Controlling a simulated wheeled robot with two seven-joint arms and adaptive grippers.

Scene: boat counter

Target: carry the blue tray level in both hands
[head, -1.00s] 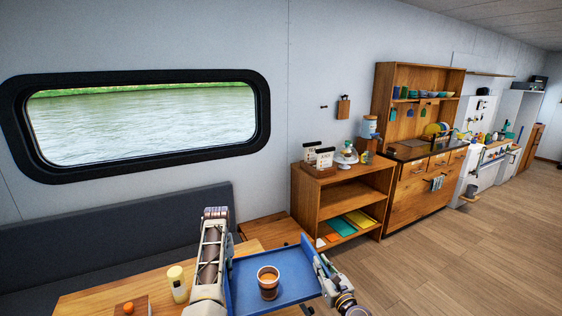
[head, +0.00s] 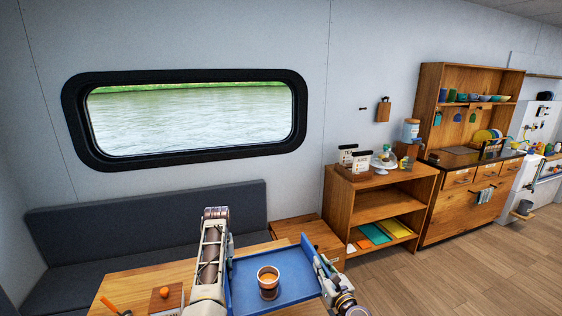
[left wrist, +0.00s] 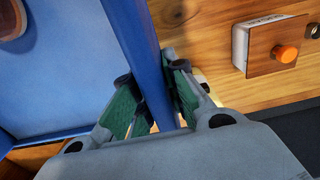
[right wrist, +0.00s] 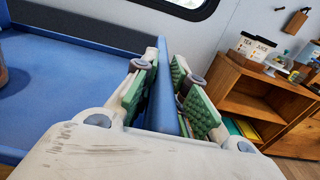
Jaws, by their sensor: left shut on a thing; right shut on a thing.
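The blue tray (head: 290,262) is held between my two grippers in the head view and looks about level. A cup with an orange-brown content (head: 268,282) stands upright on it. My left gripper (left wrist: 158,105) is shut on the tray's rim in the left wrist view, with green pads on either side of the wall. My right gripper (right wrist: 168,100) is shut on the opposite rim in the right wrist view. In the head view my left gripper's fingertips are mostly hidden behind my arm.
A grey bench (head: 140,235) runs under the window. A wooden shelf (head: 378,207) and a cabinet (head: 450,215) stand to the right. Open floor (head: 480,270) lies at the right.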

